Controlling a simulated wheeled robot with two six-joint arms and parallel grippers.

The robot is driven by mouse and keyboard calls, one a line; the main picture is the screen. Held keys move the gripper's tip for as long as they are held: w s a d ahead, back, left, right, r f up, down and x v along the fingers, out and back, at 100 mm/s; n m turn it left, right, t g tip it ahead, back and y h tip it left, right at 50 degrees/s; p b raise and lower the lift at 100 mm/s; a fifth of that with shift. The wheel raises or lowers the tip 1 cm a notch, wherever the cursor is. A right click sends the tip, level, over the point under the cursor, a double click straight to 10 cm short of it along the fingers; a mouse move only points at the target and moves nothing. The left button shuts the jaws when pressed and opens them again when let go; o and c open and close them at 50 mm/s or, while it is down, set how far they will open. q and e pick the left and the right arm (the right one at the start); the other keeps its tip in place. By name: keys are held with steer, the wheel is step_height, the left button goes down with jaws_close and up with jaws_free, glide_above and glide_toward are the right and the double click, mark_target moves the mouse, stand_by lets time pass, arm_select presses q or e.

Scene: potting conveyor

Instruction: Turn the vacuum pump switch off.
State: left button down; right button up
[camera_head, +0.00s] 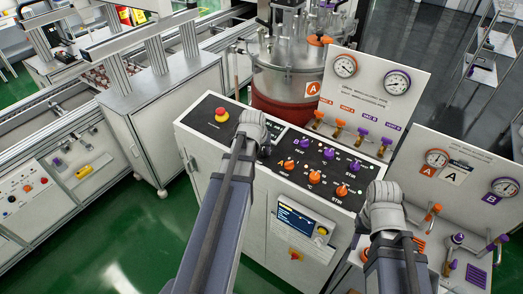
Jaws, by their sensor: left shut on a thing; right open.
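The white control cabinet has a black top panel (300,158) with orange and purple knobs and a red emergency button (221,115). My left gripper (262,143) is over the panel between the red button and the knobs. It is shut on a control there, mostly hidden behind my wrist; a small dark part shows beside it. I cannot read a label marking the vacuum pump switch. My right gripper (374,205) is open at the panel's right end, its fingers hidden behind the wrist.
A steel vessel (290,80) stands behind the panel. A white gauge board (372,90) rises at the panel's back right, with small valves along its foot. Another gauge board (462,165) with orange and purple valves is at the right. A conveyor line (90,110) runs at the left.

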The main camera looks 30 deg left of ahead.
stand_by(0.4)
arm_select(q)
steer(key=shift+c, duration=2.2)
jaws_free()
steer(key=shift+r, duration=0.1)
steer(key=p+v, duration=0.7)
steer(key=shift+s+r, duration=0.2)
steer(key=shift+r, duration=0.05)
